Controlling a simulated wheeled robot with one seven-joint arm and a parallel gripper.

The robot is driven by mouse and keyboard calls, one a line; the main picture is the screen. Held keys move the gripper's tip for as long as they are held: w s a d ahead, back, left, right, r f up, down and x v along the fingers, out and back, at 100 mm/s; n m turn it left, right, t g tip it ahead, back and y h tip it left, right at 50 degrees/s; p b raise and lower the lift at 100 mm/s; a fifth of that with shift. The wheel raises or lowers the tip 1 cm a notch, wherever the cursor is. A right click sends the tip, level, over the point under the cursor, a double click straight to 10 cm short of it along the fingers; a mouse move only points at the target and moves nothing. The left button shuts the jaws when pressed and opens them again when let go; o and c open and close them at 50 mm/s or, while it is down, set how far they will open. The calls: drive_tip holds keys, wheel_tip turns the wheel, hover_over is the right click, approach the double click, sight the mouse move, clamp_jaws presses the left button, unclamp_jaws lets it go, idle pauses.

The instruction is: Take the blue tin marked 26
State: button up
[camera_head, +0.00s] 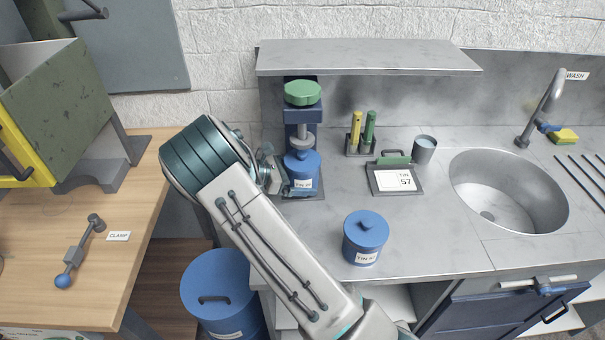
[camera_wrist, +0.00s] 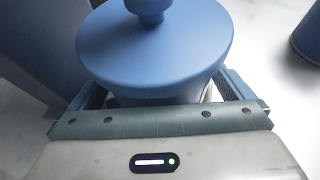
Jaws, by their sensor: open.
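One blue tin (camera_head: 301,172) stands upright under the spindle of a small press (camera_head: 303,115) at the back of the counter. Its label begins "TIN", but I cannot read the number. A second lidded blue tin (camera_head: 366,240) stands in the open near the counter's front edge, its number also unclear. My gripper (camera_head: 280,176) is at the left side of the press tin. In the wrist view, the open fingers (camera_wrist: 163,98) lie on either side of a blue tin (camera_wrist: 155,50) with a round lid and knob. I cannot tell whether they touch it.
A stand with a "TIN 57" card (camera_head: 394,180), a cup (camera_head: 424,149) and a rack of yellow and green sticks (camera_head: 361,135) are right of the press. A shelf (camera_head: 365,58) overhangs the back. A sink (camera_head: 508,190) is at right. A large blue bin (camera_head: 222,290) stands below.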

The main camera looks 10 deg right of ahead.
drive_tip(key=shift+c, duration=0.3)
drive_tip(key=c, duration=1.1)
drive_tip(key=shift+r, duration=0.1)
drive_tip(key=shift+c, duration=0.2)
